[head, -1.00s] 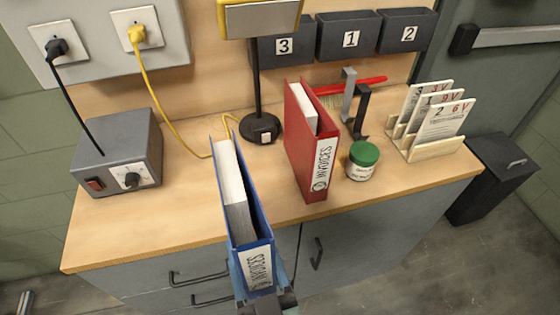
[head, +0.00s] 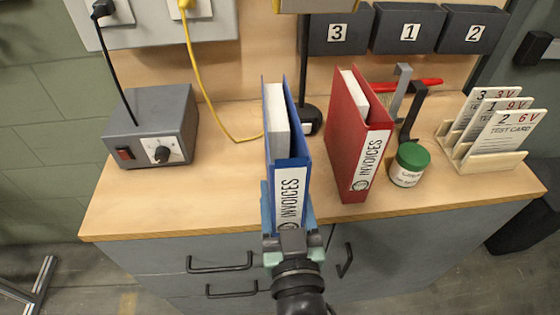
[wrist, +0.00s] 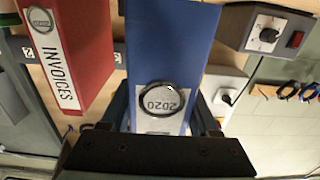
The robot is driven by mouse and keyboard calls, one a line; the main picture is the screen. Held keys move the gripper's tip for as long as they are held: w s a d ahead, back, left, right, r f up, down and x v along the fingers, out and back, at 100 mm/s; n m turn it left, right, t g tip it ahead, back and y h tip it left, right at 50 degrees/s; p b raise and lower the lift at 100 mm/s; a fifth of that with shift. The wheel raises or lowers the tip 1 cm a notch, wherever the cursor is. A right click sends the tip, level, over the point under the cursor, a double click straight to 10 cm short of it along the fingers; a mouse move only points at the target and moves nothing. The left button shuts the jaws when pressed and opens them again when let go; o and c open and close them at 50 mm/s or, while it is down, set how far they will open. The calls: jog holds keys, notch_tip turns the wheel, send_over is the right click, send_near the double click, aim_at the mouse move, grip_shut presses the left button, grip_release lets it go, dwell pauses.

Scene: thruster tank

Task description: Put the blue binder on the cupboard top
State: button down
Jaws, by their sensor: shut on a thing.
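The blue binder (head: 288,160) has a white INVOICES label on its spine and pages inside. It stands roughly upright in my gripper (head: 290,228), which is shut on the lower part of its spine. In the head view it overlaps the front edge of the wooden cupboard top (head: 225,205); whether it touches the top I cannot tell. The wrist view shows the blue binder (wrist: 168,45) upside down, with a 2020 label and a ring hole, between my gripper's fingers (wrist: 165,115). The binder's lower end is hidden by the gripper.
A red binder (head: 352,140) stands just right of the blue one. A grey power box (head: 152,130) stands left. The lamp post (head: 304,70) is behind. Bare top lies between box and blue binder.

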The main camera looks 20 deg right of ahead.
jog(key=x, duration=0.9)
jog(key=shift+w, duration=0.2)
jog(key=shift+f, duration=1.65)
jog(key=shift+f+b, duration=0.2)
jog(key=shift+b, duration=0.2)
jog(key=shift+c, duration=0.6)
grip_release()
jog(key=shift+s, duration=0.2)
jog(key=v, duration=1.1)
jog(key=shift+s+a+r, duration=0.1)
jog(key=shift+s, duration=0.3)
